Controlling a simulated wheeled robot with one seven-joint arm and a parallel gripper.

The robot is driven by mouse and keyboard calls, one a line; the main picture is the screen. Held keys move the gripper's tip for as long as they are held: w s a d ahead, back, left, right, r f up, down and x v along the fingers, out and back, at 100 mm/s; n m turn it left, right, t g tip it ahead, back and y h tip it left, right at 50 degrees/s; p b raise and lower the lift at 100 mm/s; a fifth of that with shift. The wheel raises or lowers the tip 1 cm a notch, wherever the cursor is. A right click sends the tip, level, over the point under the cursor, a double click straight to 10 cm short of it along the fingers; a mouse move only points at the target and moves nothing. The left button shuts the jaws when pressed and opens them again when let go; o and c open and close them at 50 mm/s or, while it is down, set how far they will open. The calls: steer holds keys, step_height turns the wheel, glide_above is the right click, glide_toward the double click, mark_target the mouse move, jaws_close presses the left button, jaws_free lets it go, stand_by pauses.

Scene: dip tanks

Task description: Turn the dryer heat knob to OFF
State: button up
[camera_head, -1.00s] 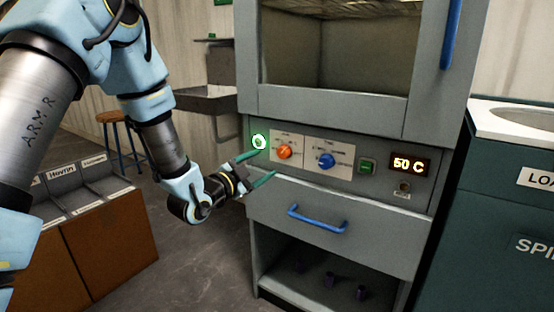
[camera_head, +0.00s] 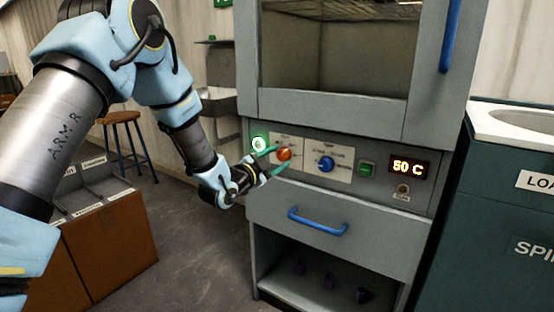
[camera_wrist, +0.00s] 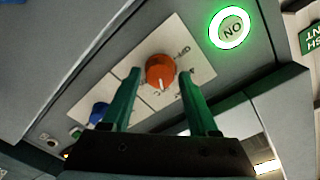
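The dryer's control panel holds an orange knob (camera_head: 284,154) on a pale label plate. It also shows in the wrist view (camera_wrist: 160,72), with a white pointer mark; the lettering around it is too small to read surely. My gripper (camera_head: 277,158) is at the panel, its green fingers open. In the wrist view my gripper (camera_wrist: 162,92) has one finger on each side of the orange knob, with gaps between fingers and knob. A blue knob (camera_head: 326,162) sits to the right on the same panel. Which knob is for heat I cannot read.
A lit green ON button (camera_head: 259,143) is just left of the orange knob. A green switch (camera_head: 367,168) and a display reading 50 C (camera_head: 408,166) are to the right. A drawer with a blue handle (camera_head: 318,222) lies below. A stool (camera_head: 122,130) stands behind my arm.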

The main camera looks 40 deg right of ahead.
jaws_close()
steer(key=shift+n, duration=0.3)
steer(key=n+b, duration=0.2)
steer(key=n, duration=0.3)
steer(key=shift+f, duration=0.15)
steer(key=n, duration=0.6)
steer(key=shift+n+b, duration=0.35)
steer(key=shift+n, duration=0.05)
steer(key=n+t, duration=0.1)
steer(key=n, duration=0.5)
steer(key=shift+n+p, duration=0.3)
steer(key=shift+p, duration=0.05)
steer(key=n+p, duration=0.1)
steer(key=n, duration=0.4)
steer(key=shift+s+n, duration=0.1)
steer(key=shift+n, duration=0.2)
